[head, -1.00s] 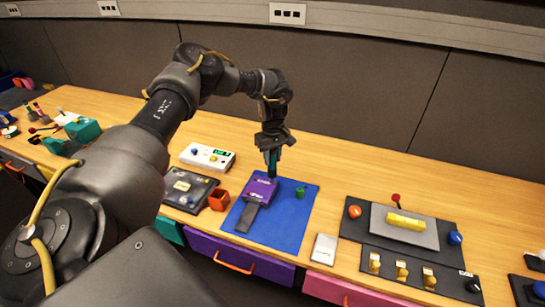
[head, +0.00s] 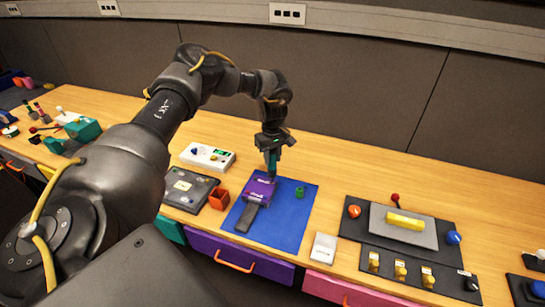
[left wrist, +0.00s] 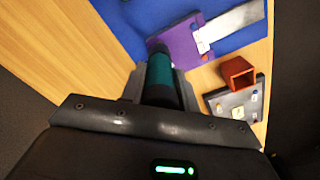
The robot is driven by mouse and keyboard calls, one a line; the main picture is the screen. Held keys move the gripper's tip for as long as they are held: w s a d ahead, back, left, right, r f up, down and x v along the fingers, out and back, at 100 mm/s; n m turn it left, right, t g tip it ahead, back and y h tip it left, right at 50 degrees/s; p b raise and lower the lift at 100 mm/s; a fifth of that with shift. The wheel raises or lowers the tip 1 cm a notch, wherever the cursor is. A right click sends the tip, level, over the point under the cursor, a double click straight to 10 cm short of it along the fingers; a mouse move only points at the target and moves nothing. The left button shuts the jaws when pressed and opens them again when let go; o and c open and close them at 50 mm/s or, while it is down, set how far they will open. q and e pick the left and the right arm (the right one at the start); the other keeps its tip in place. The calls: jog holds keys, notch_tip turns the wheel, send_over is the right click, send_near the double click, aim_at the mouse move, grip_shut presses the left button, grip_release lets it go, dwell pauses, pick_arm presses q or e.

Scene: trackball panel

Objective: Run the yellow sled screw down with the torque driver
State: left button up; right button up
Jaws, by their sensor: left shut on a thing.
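My left gripper (head: 272,143) is shut on a teal and dark torque driver (head: 271,161), held upright. The driver also shows in the left wrist view (left wrist: 160,72), between the fingers (left wrist: 160,90). Its lower end is at the far edge of a purple block (head: 257,190); I cannot tell whether it touches a screw. The block, with a grey bar (head: 248,217) running out from it, lies on a blue mat (head: 284,225). It also shows in the left wrist view (left wrist: 177,42). I cannot make out a yellow screw. My right gripper is not in view.
A small green cylinder (head: 299,192) stands on the mat. A white pad (head: 324,247) and a dark panel (head: 365,255) are to the right.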

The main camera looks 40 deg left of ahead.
pick_arm(q)
jog(key=shift+f, duration=0.2)
dwell(0.5)
jog(key=shift+s+d+f, duration=0.1)
jog(key=shift+s+f, duration=0.15)
jog(key=shift+f, duration=0.1)
dwell(1.7)
jog(key=shift+w+r+p, duration=0.2)
jog(key=shift+r+p, duration=0.95)
notch_tip(320, 180, up, 4)
jog(key=p, duration=0.3)
jog(key=shift+w, duration=0.15)
